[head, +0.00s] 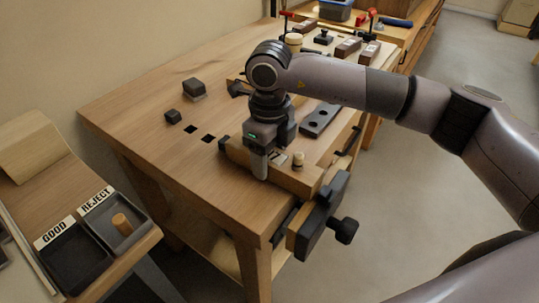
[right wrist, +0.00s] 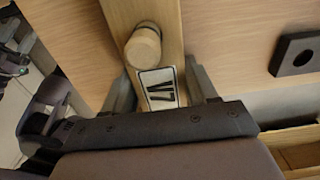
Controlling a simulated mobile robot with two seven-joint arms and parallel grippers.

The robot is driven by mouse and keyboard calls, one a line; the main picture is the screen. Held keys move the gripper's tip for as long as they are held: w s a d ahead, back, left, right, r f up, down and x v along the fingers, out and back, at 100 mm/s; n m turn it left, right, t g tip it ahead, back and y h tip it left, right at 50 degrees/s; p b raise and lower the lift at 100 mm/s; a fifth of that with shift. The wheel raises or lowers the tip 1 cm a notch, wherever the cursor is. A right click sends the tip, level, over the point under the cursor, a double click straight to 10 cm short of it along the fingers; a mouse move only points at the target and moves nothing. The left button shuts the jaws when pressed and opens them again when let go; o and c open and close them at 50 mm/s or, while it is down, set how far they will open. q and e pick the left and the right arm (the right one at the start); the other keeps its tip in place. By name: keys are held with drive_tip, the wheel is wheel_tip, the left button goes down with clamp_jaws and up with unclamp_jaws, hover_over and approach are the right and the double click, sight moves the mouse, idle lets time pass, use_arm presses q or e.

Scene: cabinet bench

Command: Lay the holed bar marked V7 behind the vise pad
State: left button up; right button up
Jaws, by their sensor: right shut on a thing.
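My right gripper (head: 262,172) is over the bench's front part, its fingers pointing down. It is shut on the pale wooden bar marked V7 (head: 300,179). In the right wrist view the bar (right wrist: 152,15) runs between the two fingers (right wrist: 158,95), with the V7 label (right wrist: 158,90) facing up and a round wooden peg (right wrist: 143,47) standing beside the label. The vise (head: 322,212), with dark jaw and handle, is at the bench's front edge, just below the bar. I cannot tell whether the bar touches the bench. My left gripper is not in view.
A dark bar with holes (head: 318,120) lies on the bench behind the held bar. Two dark blocks (head: 194,89) and square holes (head: 208,138) are to the left. GOOD and REJECT trays (head: 142,236) stand at lower left, with a wooden peg (head: 122,224) in REJECT.

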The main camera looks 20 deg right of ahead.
drive_tip(key=shift+f, duration=0.15)
idle(0.3)
drive_tip(key=o, duration=1.5)
drive_tip(key=shift+r+p, duration=1.8)
drive_tip(key=shift+r, duration=1.75)
